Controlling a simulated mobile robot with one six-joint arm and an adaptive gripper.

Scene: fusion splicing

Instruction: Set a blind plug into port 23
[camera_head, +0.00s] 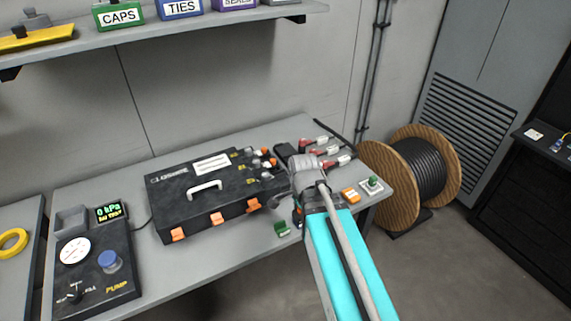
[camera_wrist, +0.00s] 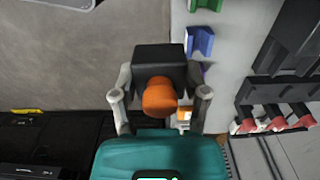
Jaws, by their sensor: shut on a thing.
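My gripper (camera_wrist: 160,76) has its two grey fingers on either side of a black block with a round orange end (camera_wrist: 160,97), which looks like the blind plug and is held between them. In the head view my gripper is at the end of the teal arm, over the bench right of the black case (camera_head: 207,200); the held plug is hard to make out there. The case has orange and white ports (camera_head: 268,157) at its right end. I cannot read port numbers, so port 23 cannot be picked out.
A pump unit (camera_head: 97,265) stands at the left. Red-and-white clamps (camera_head: 325,152) sit behind my gripper. An orange block (camera_head: 350,195) and a green-topped item (camera_head: 372,184) lie near the right bench edge. A cable reel (camera_head: 400,185) stands beyond. A shelf (camera_head: 130,38) hangs above.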

